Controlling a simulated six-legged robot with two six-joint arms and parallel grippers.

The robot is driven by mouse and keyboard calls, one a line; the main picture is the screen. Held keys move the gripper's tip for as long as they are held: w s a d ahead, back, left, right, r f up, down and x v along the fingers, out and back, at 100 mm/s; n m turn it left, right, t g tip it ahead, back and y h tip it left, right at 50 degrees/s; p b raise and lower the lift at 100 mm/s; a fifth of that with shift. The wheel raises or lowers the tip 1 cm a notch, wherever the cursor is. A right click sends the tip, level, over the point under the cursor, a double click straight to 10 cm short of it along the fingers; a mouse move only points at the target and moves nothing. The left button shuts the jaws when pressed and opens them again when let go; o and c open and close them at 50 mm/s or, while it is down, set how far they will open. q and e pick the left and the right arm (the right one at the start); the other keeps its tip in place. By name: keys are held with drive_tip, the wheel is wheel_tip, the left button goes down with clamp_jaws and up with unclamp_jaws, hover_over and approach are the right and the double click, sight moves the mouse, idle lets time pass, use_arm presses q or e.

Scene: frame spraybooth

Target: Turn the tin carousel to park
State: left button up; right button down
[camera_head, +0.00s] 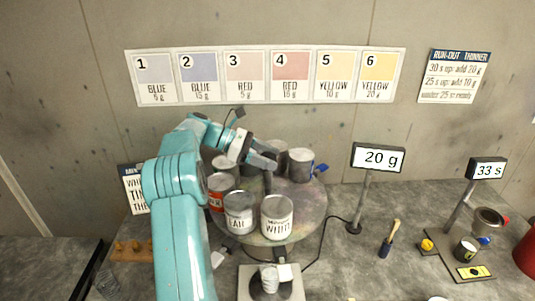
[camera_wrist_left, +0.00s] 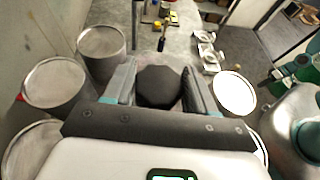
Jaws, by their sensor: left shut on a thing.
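The tin carousel (camera_head: 312,208) is a round, paint-stained turntable at the back of the bench, with several tins in a ring on it. A white tin (camera_head: 277,218) and a tin with a partly readable label (camera_head: 240,213) face the front; a red-labelled tin (camera_head: 216,188) is at the left. My left gripper (camera_head: 264,159) reaches over the carousel's middle. In the left wrist view its fingers (camera_wrist_left: 158,88) are shut on a dark faceted knob (camera_wrist_left: 159,86) at the centre. I see no park mark. My right gripper is not in view.
A scale with a small cup (camera_head: 270,279) stands in front of the carousel. The "20 g" display (camera_head: 378,158) is on a post to the right. A brush (camera_head: 389,240) and a tray with a cup (camera_head: 467,250) lie further right. Some bench between them is bare.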

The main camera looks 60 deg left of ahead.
use_arm(q)
drive_tip(key=shift+w+m+g+h, duration=0.1)
drive_tip(key=shift+m+g+h, duration=0.5)
drive_tip(key=shift+m+h, duration=0.25)
drive_tip(key=shift+f+m+g+h, duration=0.1)
drive_tip(key=shift+m+g+h, duration=0.15)
drive_tip(key=shift+m+g, duration=0.1)
drive_tip(key=o, duration=1.4)
drive_tip(key=shift+d, duration=0.1)
